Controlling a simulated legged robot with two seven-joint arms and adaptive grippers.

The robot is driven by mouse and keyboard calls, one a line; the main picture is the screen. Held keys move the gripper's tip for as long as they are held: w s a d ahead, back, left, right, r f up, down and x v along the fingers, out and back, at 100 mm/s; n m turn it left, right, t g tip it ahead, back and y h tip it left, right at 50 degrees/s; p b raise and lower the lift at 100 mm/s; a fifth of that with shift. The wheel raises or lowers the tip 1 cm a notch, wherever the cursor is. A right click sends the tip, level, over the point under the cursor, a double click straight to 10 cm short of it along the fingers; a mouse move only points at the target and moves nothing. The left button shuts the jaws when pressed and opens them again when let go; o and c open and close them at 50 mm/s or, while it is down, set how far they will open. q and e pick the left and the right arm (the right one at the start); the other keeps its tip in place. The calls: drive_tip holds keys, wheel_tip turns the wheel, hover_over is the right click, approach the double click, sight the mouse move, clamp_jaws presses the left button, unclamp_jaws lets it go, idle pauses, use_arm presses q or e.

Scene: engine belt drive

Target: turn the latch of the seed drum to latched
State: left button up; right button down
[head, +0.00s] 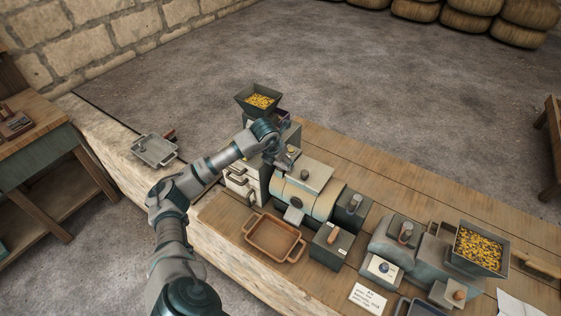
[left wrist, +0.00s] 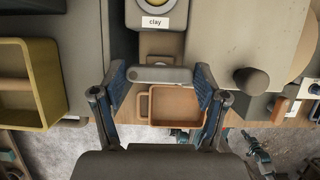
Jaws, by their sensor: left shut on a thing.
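The seed drum, seemingly the cream cylinder (head: 322,206) with a knobbed flat lid, stands mid-bench in the head view. My left gripper (head: 285,160) is at the far left end of it. In the left wrist view, the fingers of my left gripper (left wrist: 161,86) are spread on either side of a short grey bar (left wrist: 158,74), which looks like the latch. They are shut on its two ends. The bar lies crosswise, level in that view. The latch is hidden behind my gripper in the head view. My right gripper is not in view.
A block labelled "clay" (left wrist: 155,21) sits just above the bar. An orange-brown tray (head: 276,238) lies in front of the drum. A hopper of yellow grain (head: 259,101) stands behind my left forearm, and another (head: 480,249) stands at the right. White drawers (head: 240,184) are beside the drum.

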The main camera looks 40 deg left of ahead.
use_arm(q)
drive_tip(key=shift+f, duration=0.1)
drive_tip(key=o, duration=1.2)
drive_tip(key=shift+a, duration=0.1)
drive_tip(key=shift+c, duration=0.2)
drive_tip(key=v, duration=1.2)
drive_tip(key=shift+w+a+f, duration=0.1)
